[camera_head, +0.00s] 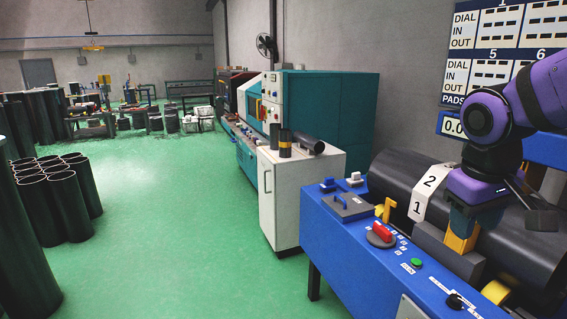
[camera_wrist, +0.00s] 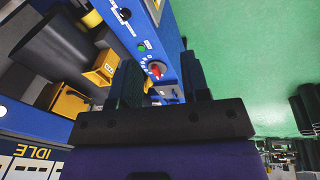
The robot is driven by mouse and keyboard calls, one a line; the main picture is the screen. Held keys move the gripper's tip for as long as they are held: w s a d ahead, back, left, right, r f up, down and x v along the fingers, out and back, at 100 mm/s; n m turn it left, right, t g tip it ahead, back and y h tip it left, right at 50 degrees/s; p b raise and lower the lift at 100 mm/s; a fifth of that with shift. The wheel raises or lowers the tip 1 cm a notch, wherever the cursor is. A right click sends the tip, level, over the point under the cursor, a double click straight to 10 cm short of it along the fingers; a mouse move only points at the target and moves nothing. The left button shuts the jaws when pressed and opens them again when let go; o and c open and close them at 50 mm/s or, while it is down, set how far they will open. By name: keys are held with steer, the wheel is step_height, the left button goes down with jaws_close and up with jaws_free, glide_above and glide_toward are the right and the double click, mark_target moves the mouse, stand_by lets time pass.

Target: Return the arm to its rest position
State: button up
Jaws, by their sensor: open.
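My purple arm (camera_head: 545,92) reaches in from the right in the head view. My gripper (camera_head: 468,222) is over the blue bench, in front of a large dark cylinder (camera_head: 400,172) lying on it. In the wrist view, the two dark fingers of my gripper (camera_wrist: 160,78) stand well apart, with nothing seen held between them. The gap looks onto the blue bench panel with its red knob (camera_wrist: 156,69). My wrist and gripper hide part of the cylinder.
Upright dark tubes (camera_head: 75,190) stand at left. Green floor (camera_head: 175,230) between is clear.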

steer(key=s+r+m+t+y, duration=0.1)
steer(key=s+r+t, duration=0.3)
steer(key=s, duration=0.5)
steer(key=shift+s+r+m+y, duration=0.3)
steer(key=shift+r+m, duration=0.1)
steer(key=shift+m, duration=0.2)
